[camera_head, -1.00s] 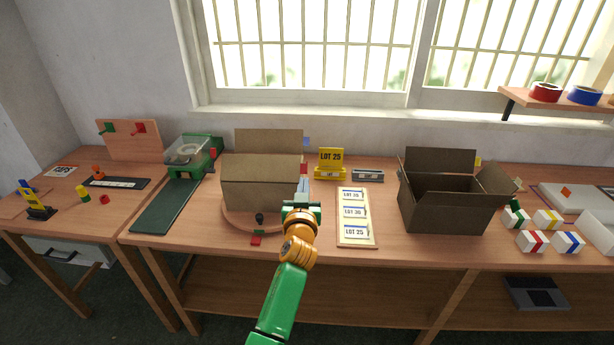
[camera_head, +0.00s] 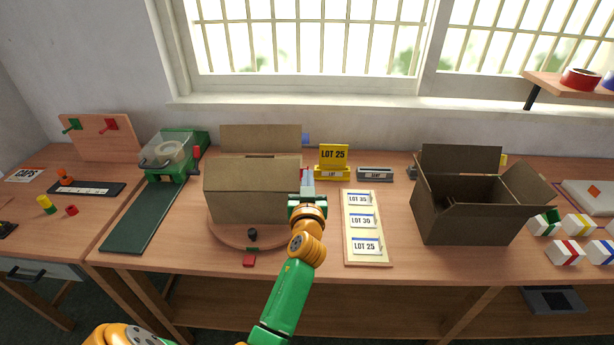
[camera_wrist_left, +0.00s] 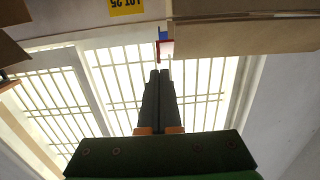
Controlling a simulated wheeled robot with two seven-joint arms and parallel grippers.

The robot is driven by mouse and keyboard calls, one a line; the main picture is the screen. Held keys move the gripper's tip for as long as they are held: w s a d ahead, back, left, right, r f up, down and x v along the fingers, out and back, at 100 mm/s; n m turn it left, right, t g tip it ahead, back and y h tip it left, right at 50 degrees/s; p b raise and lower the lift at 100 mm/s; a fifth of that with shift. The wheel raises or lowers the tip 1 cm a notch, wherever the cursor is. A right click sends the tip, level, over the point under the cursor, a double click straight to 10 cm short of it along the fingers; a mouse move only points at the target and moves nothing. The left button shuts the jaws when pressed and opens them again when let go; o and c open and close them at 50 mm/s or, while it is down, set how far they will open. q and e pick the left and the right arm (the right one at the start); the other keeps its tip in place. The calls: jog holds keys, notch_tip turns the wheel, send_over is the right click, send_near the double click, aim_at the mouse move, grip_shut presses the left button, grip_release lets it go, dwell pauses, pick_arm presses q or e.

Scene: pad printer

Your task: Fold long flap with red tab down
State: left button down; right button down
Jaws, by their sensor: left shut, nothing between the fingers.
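The open cardboard box (camera_head: 250,205) stands on a round wooden turntable (camera_head: 222,228). Its back flap (camera_head: 260,138) stands upright. A front long panel (camera_head: 252,172) rises at the near side; its exact fold angle is unclear. A red tab (camera_head: 303,174) shows at the box's right edge, just beyond my left gripper (camera_head: 307,200). That gripper is shut and empty, beside the box's right front corner. In the left wrist view its closed fingers (camera_wrist_left: 158,90) point toward the red tab (camera_wrist_left: 166,48) and a cardboard flap (camera_wrist_left: 240,38). My right gripper is out of view.
A label board (camera_head: 364,257) lies right of my gripper. A yellow LOT 25 sign (camera_head: 333,158) stands behind it. A dark open box (camera_head: 465,220) is farther right. A black knob (camera_head: 252,234) and a red block (camera_head: 249,260) are at the turntable's front. A green machine (camera_head: 175,155) stands left.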

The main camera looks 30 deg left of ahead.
pick_arm(q)
jog(key=shift+s+d+r, duration=0.1)
jog(key=shift+d, duration=0.05)
jog(key=shift+w+a+b, duration=0.25)
jog(key=shift+w+b, duration=0.05)
